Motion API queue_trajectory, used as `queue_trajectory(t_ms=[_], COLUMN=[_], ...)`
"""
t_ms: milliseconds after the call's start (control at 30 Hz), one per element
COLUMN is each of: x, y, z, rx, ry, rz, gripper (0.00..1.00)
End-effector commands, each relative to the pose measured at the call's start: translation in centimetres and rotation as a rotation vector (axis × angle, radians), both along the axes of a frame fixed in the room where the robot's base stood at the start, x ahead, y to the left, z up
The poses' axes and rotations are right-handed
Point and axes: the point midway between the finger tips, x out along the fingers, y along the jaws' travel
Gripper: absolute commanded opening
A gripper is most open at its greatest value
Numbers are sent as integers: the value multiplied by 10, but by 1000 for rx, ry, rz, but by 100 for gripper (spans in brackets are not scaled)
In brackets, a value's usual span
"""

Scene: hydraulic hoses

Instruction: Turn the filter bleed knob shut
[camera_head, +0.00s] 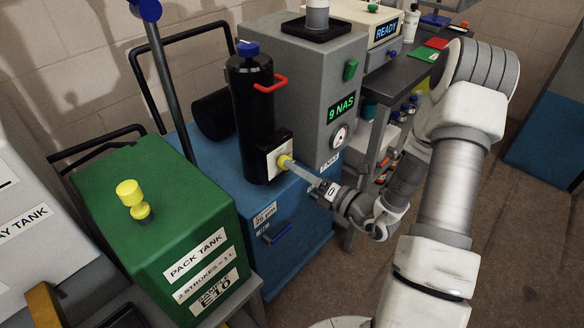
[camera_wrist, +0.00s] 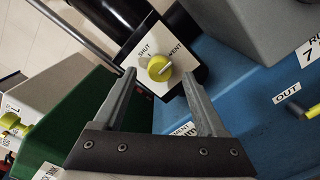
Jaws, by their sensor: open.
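The yellow filter bleed knob (camera_head: 285,161) sits on a white plate on the side of the black filter housing (camera_head: 252,110). The white plate (camera_wrist: 150,84) reads SHUT at the upper left and VENT at the right. My gripper (camera_head: 298,170) is at the knob in the head view. In the wrist view its fingers (camera_wrist: 159,76) are open, with the knob appearing between the tips and a visible space on each side. I cannot tell whether the tips reach around it.
A red handle (camera_head: 270,84) projects from the housing. The green pack tank (camera_head: 150,200) stands left, and the grey 9 NAS box (camera_head: 315,75) is close behind at right.

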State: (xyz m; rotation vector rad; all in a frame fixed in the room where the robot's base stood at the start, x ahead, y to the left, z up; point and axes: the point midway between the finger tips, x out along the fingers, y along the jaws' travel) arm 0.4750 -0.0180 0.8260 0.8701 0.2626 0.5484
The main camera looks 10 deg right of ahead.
Motion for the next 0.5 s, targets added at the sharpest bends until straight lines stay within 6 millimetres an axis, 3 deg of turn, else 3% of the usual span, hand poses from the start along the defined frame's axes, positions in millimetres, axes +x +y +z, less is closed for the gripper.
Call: queue_trajectory(t_ms=[200, 500], x=[20, 23], y=[13, 15], z=[0, 0], rx=[-1, 0], ry=[-1, 1], rz=[1, -1], gripper=[74, 74])
